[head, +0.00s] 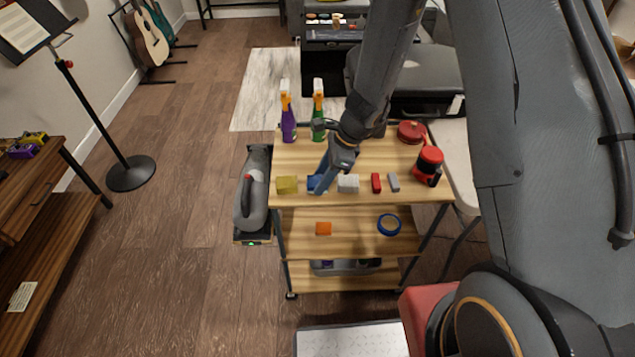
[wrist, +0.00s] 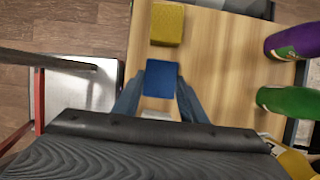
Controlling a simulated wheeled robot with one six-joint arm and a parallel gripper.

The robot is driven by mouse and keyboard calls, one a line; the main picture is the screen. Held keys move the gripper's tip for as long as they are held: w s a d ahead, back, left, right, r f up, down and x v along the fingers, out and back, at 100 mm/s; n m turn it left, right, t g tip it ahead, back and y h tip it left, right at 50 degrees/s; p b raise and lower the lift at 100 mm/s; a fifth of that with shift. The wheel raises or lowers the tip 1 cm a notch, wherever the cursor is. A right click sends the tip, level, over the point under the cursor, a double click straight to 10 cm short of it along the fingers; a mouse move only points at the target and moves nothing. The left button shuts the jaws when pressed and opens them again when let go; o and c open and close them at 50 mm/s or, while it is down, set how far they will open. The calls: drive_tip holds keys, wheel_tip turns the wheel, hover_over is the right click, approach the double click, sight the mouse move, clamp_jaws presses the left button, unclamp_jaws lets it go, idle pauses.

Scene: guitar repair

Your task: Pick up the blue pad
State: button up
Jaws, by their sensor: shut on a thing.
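The blue pad (wrist: 160,79) shows between the fingertips of my gripper (wrist: 160,98) in the wrist view. My gripper is shut on it, one finger on each side. In the head view the gripper (head: 322,178) is over the front left part of the cart's top shelf, and the blue pad (head: 313,183) is partly hidden by the fingers. I cannot tell whether the pad still touches the wood.
On the wooden cart top (head: 290,160), a yellow sponge (head: 287,185) lies left of the pad and a white block (head: 348,184) right. Red (head: 376,182) and grey (head: 393,182) blocks lie further right. Purple (head: 288,125) and green (head: 318,124) spray bottles stand behind.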

drive_tip(key=shift+r, duration=0.1)
wheel_tip(320, 180, up, 10)
drive_tip(key=shift+b, duration=0.45)
